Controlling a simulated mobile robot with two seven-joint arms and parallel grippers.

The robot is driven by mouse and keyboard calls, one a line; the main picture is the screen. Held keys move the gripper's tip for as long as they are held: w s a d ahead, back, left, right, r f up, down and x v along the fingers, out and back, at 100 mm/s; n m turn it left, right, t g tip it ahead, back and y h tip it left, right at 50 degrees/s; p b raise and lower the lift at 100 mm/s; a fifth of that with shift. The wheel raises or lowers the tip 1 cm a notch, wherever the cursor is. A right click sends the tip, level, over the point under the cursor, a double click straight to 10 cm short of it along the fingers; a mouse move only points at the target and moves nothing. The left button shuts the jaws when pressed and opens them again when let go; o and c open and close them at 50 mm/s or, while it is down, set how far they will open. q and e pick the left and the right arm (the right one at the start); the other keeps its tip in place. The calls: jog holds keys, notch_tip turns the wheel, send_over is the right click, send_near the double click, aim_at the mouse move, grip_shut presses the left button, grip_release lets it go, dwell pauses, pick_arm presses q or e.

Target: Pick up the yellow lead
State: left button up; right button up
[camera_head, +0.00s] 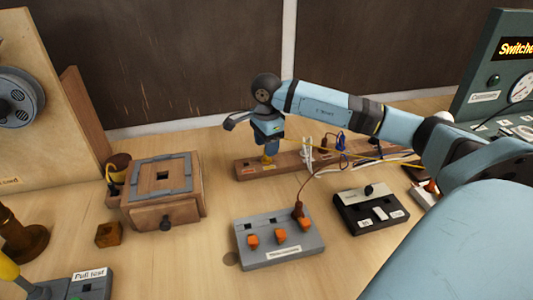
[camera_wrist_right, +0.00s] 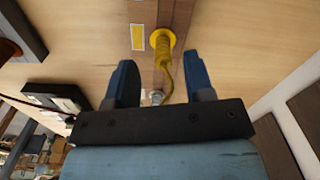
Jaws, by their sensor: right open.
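The yellow lead's plug (camera_head: 267,158) stands upright at the left end of a wooden strip (camera_head: 247,169). Its thin yellow cable runs off to the right behind my arm. My right gripper (camera_head: 268,135) is directly above the plug, pointing down. In the right wrist view, the two blue fingers (camera_wrist_right: 161,78) are apart, with the yellow plug (camera_wrist_right: 161,48) in line with the gap between them and its cable bending back toward the palm. I cannot tell whether either finger touches it. My left gripper is not in view.
White and blue leads (camera_head: 341,142) stand farther right along the strip. A grey box with orange switches (camera_head: 279,238) and a black box (camera_head: 371,212) sit in front. A wooden box with a drawer (camera_head: 163,190) is at left. Bare table lies between it and the grey box.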

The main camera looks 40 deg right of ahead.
aim_at(266, 160)
jog(key=f, duration=0.4)
jog(key=shift+w+d, duration=0.15)
jog(key=shift+d, duration=0.05)
jog(key=shift+r, duration=0.1)
grip_shut()
